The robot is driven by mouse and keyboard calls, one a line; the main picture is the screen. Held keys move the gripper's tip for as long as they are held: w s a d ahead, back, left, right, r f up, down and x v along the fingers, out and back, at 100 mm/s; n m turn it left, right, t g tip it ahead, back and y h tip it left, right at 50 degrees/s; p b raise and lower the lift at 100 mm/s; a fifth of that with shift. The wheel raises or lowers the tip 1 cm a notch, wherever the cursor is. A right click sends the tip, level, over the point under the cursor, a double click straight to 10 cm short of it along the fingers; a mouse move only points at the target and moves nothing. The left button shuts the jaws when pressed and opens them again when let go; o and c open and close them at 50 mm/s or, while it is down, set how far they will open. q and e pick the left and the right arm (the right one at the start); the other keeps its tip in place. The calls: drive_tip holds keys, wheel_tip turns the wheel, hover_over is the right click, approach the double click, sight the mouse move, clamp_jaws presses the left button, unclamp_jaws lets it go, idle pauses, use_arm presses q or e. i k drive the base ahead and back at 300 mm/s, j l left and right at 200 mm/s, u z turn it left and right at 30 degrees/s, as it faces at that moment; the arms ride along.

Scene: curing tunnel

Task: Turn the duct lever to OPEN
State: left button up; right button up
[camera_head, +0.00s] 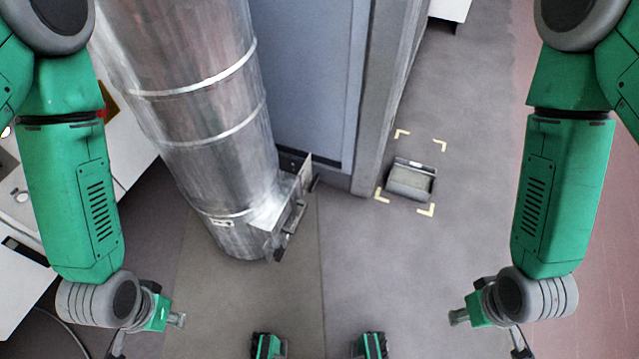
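A large shiny metal duct (205,100) comes down left of centre, with clamp bands around it. At its lower right side is a metal bracket with a dark, slim handle-like part, which looks like the duct lever (294,217). I cannot read any OPEN marking or tell the lever's setting. My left gripper (160,316) is at the lower left, below the duct and apart from the lever. My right gripper (472,313) is at the lower right, far from the lever. Both hands are small and partly hidden by the wrists, so their finger opening is unclear.
A grey bin (411,180) sits on the floor inside yellow corner marks, right of the duct. A blue-grey cabinet panel (310,75) and post stand behind the duct. White equipment (25,215) is at the left. The floor (400,255) at centre right is clear.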

sight(310, 189)
drive_tip(key=i+l+u, duration=0.25)
drive_tip(key=l, duration=0.4)
drive_tip(key=i+l+u, duration=0.1)
drive_tip(key=i+l, duration=0.2)
drive_tip(key=i+l+u, duration=0.1)
drive_tip(key=l, duration=0.35)
drive_tip(key=i+l+u, duration=0.2)
drive_tip(key=i+l, duration=0.4)
drive_tip(key=i, duration=0.15)
